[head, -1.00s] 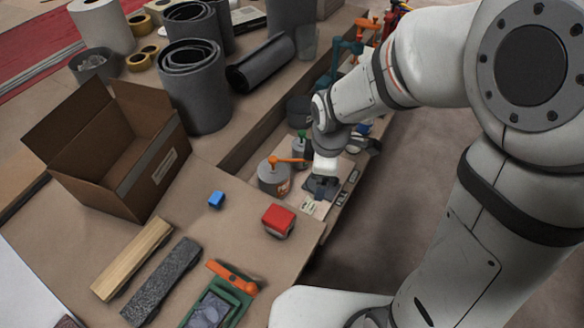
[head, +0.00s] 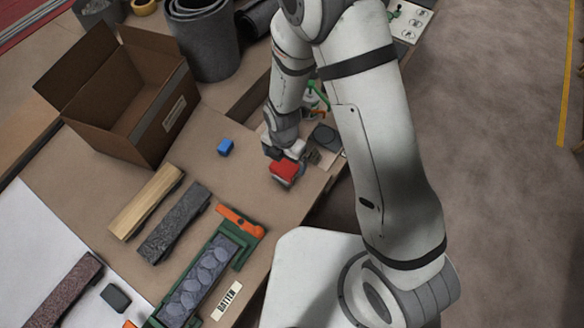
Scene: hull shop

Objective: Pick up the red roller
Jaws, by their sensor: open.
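A small red, block-like piece (head: 285,170) with a greyish lower side sits near the right edge of the brown work table. It is the only small red piece that I see on the table, and its shape does not clearly show a roller. My gripper (head: 283,154) is open, close behind the red piece in the picture and partly overlapping its far edge. I cannot tell whether the fingers touch it or hang above it. The fingertips are small and partly hidden.
A small blue block (head: 225,147) lies left of the gripper. An open cardboard box (head: 130,95), wooden block (head: 146,201), grey block (head: 174,222) and green tray with an orange end (head: 205,275) stand nearby. Tall grey rolls (head: 203,45) are behind.

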